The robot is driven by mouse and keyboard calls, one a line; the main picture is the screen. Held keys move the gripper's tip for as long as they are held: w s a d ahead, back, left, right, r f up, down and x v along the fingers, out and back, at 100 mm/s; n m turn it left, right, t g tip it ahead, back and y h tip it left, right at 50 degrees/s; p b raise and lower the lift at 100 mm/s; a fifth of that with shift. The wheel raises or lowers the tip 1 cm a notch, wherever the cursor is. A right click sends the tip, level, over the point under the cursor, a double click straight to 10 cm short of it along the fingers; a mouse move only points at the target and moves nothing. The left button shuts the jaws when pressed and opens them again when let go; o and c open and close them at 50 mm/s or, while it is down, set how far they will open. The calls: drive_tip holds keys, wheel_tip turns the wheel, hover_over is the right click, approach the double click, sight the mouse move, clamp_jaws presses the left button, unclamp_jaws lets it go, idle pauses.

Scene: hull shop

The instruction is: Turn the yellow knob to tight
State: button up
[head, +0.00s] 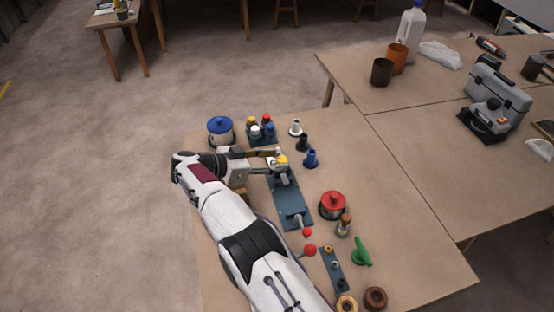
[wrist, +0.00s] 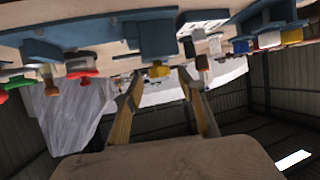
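The yellow knob (head: 282,160) sits at the upper end of a long blue-grey fixture (head: 291,205) on the table. It also shows in the wrist view (wrist: 159,71), where the scene appears upside down. My gripper (head: 268,161) reaches it from the left in the head view, lying low and roughly level. In the wrist view, my gripper (wrist: 162,78) is open, its two fingers spread with the knob in line between their tips. I cannot tell whether either finger touches the knob. The knob's pointer and any tight mark are not readable.
A blue-lidded pot (head: 220,130) and a plate of coloured knobs (head: 261,131) stand behind my gripper. White, black and blue pieces (head: 311,158) stand right of the knob. A red-topped piece (head: 332,204) and a red-ball lever (head: 303,226) are nearer.

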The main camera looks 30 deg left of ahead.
drive_tip(key=shift+v, duration=2.8)
drive_tip(key=shift+w+r, duration=0.1)
drive_tip(key=shift+c, duration=0.2)
